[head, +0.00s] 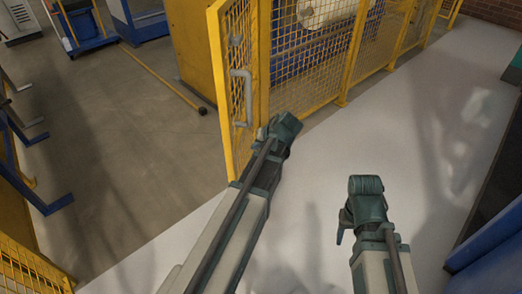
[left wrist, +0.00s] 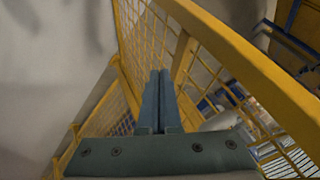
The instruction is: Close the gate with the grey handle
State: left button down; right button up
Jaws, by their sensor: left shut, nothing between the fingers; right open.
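The gate (head: 228,135) is a yellow-framed mesh panel that stands at an angle to the mesh fence on its right. Its grey handle (head: 241,98) is an upright bar on the panel. My left gripper (head: 263,134) is shut and empty, beside the gate's lower right part and below the handle; I cannot tell whether it touches the gate. In the left wrist view its closed fingers (left wrist: 158,100) show with a yellow frame bar (left wrist: 245,58) close on their right; the handle is not visible there. My right gripper (head: 342,222) is open and empty over the pale floor, right of the gate.
The yellow mesh fence (head: 354,60) runs back to the right, with a pale roller (head: 325,10) behind it. A yellow pole (head: 160,76) lies on the floor at left. A blue cart (head: 85,35) stands farther back. Pale floor (head: 430,130) is clear at right.

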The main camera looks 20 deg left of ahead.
aim_at(238, 150)
pick_arm(q)
jog(key=shift+s+a+f+b, duration=0.15)
jog(key=shift+a+f, duration=0.2)
jog(key=shift+a, duration=0.55)
jog(key=shift+a+f+b, duration=0.2)
jog(key=shift+a+f, duration=0.15)
jog(key=shift+a, duration=0.55)
jog(key=shift+s+a+f+b, duration=0.15)
jog(key=shift+a+f, duration=0.2)
jog(key=shift+a, duration=0.55)
pick_arm(e)
jog(key=shift+f, duration=1.05)
